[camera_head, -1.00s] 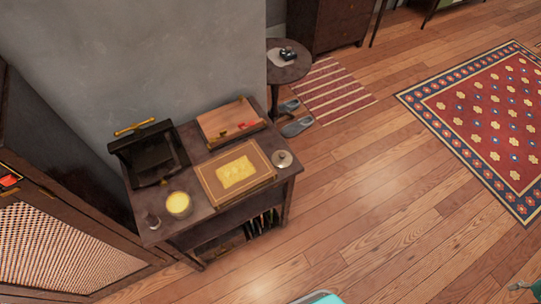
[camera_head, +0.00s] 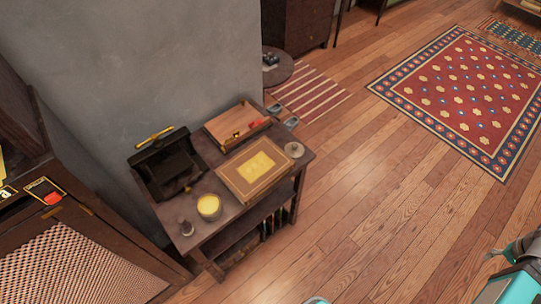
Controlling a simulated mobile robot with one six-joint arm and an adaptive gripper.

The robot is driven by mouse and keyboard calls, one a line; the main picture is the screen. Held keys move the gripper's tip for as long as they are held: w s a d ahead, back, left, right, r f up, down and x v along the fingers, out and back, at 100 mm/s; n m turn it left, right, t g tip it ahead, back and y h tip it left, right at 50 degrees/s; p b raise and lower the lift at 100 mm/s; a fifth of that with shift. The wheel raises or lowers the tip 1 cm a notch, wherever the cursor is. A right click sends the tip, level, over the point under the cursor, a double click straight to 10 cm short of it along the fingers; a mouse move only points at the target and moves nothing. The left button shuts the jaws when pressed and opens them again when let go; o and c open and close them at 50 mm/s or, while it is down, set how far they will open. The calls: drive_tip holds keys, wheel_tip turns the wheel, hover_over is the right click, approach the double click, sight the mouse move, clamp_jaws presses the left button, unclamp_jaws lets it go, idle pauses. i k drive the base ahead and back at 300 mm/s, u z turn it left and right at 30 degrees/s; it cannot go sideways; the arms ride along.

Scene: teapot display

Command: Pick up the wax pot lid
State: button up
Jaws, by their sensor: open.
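A small round pale lid with a knob (camera_head: 294,150), which looks like the wax pot lid, lies at the right end of a dark wooden side table (camera_head: 222,236). A round pot of yellow wax (camera_head: 209,206) stands uncovered near the table's front left. My gripper (camera_head: 493,254) shows small at the lower right edge, open and empty, over the floor and well away from the table. Its fingers are small and hard to make out.
A tan board with a yellow sheet (camera_head: 255,168) lies between pot and lid. Behind are an open dark box (camera_head: 168,168) and a wooden case (camera_head: 236,126). A small dark bottle (camera_head: 186,228) stands front left. A cabinet (camera_head: 75,240) is at left. Floor right of the table is clear.

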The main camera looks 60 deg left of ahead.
sight(294, 150)
drive_tip(key=k, duration=1.6)
drive_tip(key=u, duration=0.85)
drive_tip(key=i, duration=1)
